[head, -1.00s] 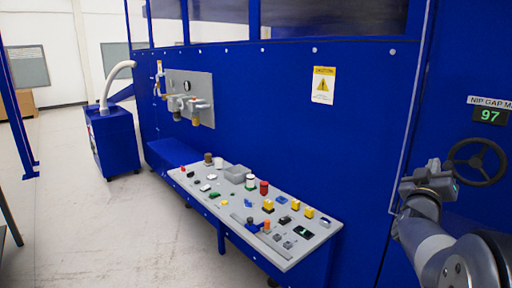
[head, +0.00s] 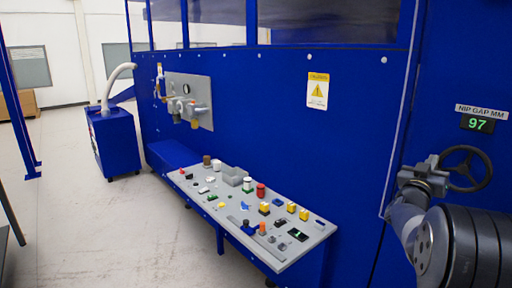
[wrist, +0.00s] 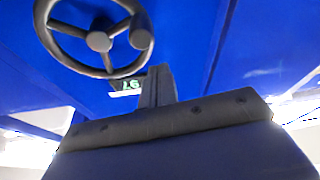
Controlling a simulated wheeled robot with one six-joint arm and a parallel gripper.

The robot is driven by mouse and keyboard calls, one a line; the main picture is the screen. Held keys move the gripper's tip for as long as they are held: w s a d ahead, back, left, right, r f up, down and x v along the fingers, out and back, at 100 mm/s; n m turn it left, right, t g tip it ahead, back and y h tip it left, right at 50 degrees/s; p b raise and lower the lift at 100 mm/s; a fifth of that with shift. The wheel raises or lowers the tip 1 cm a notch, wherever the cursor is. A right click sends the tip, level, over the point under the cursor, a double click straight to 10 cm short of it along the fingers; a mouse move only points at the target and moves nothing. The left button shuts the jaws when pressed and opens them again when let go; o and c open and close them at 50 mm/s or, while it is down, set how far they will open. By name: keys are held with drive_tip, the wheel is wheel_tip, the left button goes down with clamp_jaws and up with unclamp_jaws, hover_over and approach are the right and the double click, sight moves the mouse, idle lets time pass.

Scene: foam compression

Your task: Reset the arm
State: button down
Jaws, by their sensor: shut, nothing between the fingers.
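My arm comes in from the lower right of the head view. My gripper (head: 432,163) is in front of the blue machine wall, just left of a black handwheel (head: 484,168). In the wrist view my gripper's fingers (wrist: 158,85) are together with nothing between them. The handwheel (wrist: 98,41) fills the upper left there, with its knob to the right, and it looks apart from the fingers. A green digital readout (wrist: 131,86) is partly hidden behind the fingers; in the head view it reads 97 (head: 478,123) under a NIP GAP MM label.
A sloped control panel (head: 285,262) with several buttons and knobs juts out left of my arm. A yellow warning sign (head: 317,91) is on the blue wall. A blue wheeled unit with a hose (head: 116,142) stands at the far left. The floor on the left is largely clear.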

sight(469, 153)
drive_tip(key=s+d+r+m+g+p, duration=0.1)
drive_tip(key=s+m+g, duration=0.1)
drive_tip(key=m, duration=0.5)
drive_tip(key=s+d+r+m+g+h+p, duration=0.1)
drive_tip(key=d+r+m+g+p, duration=0.1)
drive_tip(key=m, duration=0.5)
drive_tip(key=s+d+r+m+g+h+p, duration=0.1)
drive_tip(key=s+d+r+m+g, duration=0.1)
drive_tip(key=m+g, duration=0.2)
drive_tip(key=shift+s+m+p, duration=0.2)
drive_tip(key=shift+m, duration=0.55)
drive_tip(key=shift+s+m+p, duration=0.15)
drive_tip(key=shift+m, duration=0.6)
